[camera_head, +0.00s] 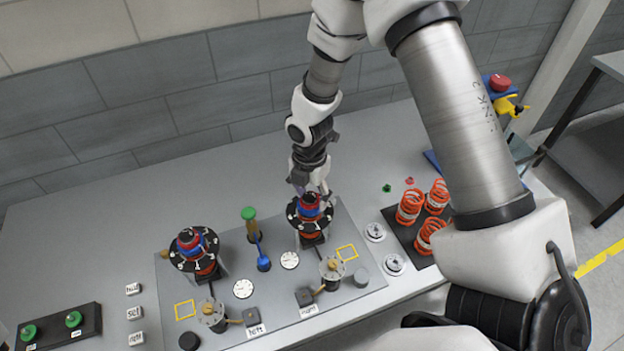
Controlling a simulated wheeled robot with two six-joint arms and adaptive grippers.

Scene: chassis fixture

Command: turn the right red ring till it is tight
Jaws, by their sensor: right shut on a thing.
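The right red ring (310,198) sits on top of the right black round fixture, above a blue band. My right gripper (313,189) reaches down over this fixture from behind, with its fingers shut on the red ring. The fingertips partly hide the ring, and how tight it is cannot be seen. A similar left red ring (187,237) with a blue band sits on the left black fixture (182,256). My left gripper is not in view.
Orange springs (410,206) stand on a dark mat at the right. A green-topped post (249,214) and a blue lever (263,263) stand between the fixtures. Round dials (289,260) and small labelled blocks (134,312) lie nearby. The table's back left is clear.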

